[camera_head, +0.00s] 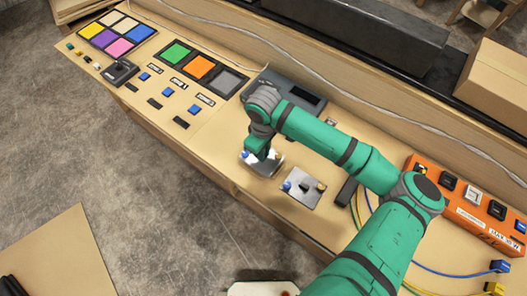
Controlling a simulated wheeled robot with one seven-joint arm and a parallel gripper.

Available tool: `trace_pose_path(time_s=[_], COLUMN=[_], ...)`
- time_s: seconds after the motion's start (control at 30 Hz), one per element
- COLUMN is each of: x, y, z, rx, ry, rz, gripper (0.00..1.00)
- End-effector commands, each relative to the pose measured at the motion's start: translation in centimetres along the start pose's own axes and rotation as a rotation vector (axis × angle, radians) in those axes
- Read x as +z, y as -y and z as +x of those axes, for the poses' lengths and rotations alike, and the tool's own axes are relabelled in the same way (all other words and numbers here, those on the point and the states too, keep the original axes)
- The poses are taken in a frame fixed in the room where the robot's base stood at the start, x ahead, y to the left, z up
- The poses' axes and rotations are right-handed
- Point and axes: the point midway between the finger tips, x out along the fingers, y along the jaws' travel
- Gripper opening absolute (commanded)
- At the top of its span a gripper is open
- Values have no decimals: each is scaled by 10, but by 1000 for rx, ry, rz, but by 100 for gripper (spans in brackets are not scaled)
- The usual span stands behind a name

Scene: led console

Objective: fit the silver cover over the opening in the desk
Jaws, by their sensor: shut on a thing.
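My gripper (262,153) points down over the front part of the wooden desk and is shut on a silver cover (266,168). The cover is a small flat plate with a blue knob at its left; my fingers hide part of its top. I cannot tell whether it touches the desk or hangs just above it. The opening in the desk does not show clearly; it may be hidden under the cover or my gripper. A similar silver plate (302,198) with blue and yellow knobs and a dark middle lies just to the right.
A dark grey console (284,88) stands behind my gripper. Coloured button panels (117,34) and small switches lie to the left. An orange switch box (460,200) and loose cables (440,271) are at the right. A cardboard box (495,85) stands at the back right.

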Motion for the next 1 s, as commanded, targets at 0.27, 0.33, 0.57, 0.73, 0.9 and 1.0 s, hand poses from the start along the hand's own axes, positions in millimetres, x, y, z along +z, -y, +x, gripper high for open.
trace_pose_path(time_s=[0.27, 0.33, 0.57, 0.73, 0.9, 1.0], x=[0, 0, 0, 0, 0, 0], y=[0, 0, 0, 0, 0, 0], z=[2, 2, 5, 7, 8, 9], rx=[0, 0, -1, -1, -1, 0], ry=[0, 0, 0, 0, 0, 0], rz=[0, 0, 0, 0, 0, 0], gripper=[0, 0, 0, 0, 0, 0])
